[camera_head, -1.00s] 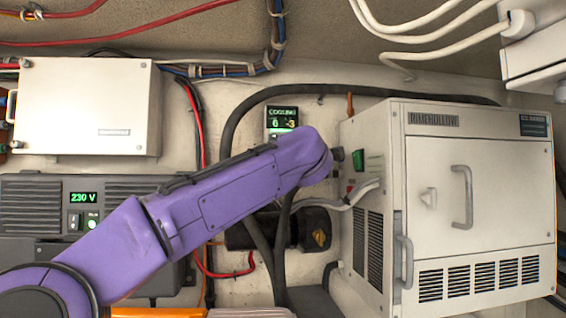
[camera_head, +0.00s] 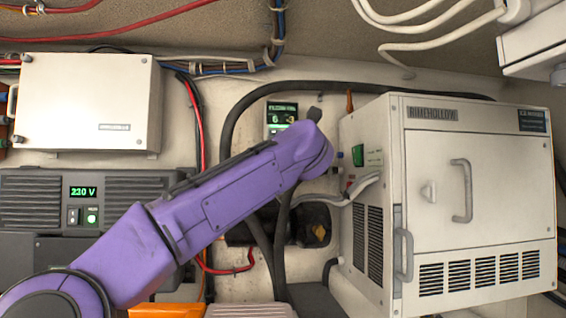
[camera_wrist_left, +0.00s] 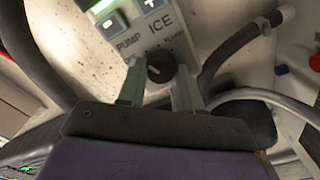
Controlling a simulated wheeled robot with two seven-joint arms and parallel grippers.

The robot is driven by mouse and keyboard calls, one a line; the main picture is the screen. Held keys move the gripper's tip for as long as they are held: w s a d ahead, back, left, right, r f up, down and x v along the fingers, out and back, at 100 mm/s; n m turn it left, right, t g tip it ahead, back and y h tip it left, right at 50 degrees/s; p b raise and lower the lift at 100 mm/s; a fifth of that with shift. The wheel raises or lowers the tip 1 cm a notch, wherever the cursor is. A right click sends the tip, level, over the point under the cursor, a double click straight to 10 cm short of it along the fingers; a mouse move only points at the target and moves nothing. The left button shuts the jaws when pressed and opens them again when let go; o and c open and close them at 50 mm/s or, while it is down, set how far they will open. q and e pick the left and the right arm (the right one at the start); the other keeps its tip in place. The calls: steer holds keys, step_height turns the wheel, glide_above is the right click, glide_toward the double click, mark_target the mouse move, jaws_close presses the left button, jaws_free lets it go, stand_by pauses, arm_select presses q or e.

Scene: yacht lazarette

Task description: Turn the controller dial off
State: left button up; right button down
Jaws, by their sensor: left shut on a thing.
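The controller (camera_head: 281,117) is a small pale panel with a lit green display on the back wall, partly behind my left arm in the head view. In the left wrist view its face (camera_wrist_left: 150,35) carries the labels PUMP and ICE, blue-grey buttons and a round black dial (camera_wrist_left: 160,68) with a light mark. My left gripper (camera_wrist_left: 158,88) has its two grey-green fingers on either side of the dial and is shut on it. In the head view the purple wrist hides the dial and the fingers. My right gripper is in neither view.
A white icemaker cabinet (camera_head: 480,152) with handles stands right of my arm. A dark hose (camera_head: 240,105) loops around the controller. A grey inverter (camera_head: 128,203) showing 230 V and a white box (camera_head: 85,103) are at left. Red wires (camera_head: 203,150) run behind my arm.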

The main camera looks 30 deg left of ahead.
arm_select(q)
steer(key=shift+r+n+b, duration=0.1)
steer(key=shift+n+b, duration=0.7)
steer(key=shift+n, duration=3.4)
steer(key=o, duration=1)
steer(key=shift+w+d, duration=0.1)
steer(key=shift+o, duration=0.2)
steer(key=b+v, duration=0.4)
steer(key=v, duration=0.6)
steer(key=shift+s+d, duration=0.15)
steer(key=shift+s, duration=0.05)
